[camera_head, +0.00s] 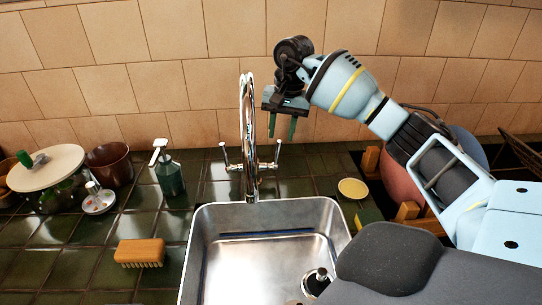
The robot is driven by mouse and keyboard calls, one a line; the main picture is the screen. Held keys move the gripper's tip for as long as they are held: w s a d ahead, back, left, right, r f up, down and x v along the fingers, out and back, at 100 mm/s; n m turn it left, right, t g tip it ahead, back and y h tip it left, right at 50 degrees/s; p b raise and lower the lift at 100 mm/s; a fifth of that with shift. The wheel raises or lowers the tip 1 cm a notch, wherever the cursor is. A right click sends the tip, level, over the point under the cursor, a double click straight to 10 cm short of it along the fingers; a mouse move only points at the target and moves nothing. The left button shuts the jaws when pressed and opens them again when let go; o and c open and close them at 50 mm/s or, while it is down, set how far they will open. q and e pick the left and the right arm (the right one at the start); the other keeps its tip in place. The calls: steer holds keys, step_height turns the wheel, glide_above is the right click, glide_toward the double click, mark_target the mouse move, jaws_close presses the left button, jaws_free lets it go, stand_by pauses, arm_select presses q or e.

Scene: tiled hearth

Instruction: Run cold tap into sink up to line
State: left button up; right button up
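The chrome tap (248,110) stands behind the sink with a tall curved spout. It has a left lever (226,157) and a right lever (274,158); I cannot tell which is cold. No stream of water shows. The steel sink (197,235) has a dark blue line (262,234) across its far inner wall, and its visible floor looks bare. A dark plug with a light knob (319,277) is at the sink's lower right. My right gripper (282,127) points down with its fingers apart and empty, above the right lever. My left gripper is out of view.
A wooden brush (140,253), a green soap bottle (169,174), a brown pot (110,164) and a lidded pot (46,170) stand left of the sink. A yellow dish (352,188) and a wooden rack (407,212) are on the right. The tiled wall rises behind.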

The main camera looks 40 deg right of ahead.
mark_target(276, 163)
steer(key=shift+r, duration=0.1)
steer(key=shift+w+a+f, duration=0.1)
steer(key=shift+f, duration=1.2)
steer(key=shift+w+a+f, duration=0.1)
steer(key=shift+a+f, duration=0.05)
steer(key=shift+f, duration=1.15)
steer(key=shift+w+a+f, duration=0.1)
steer(key=shift+f, duration=1.2)
jaws_close()
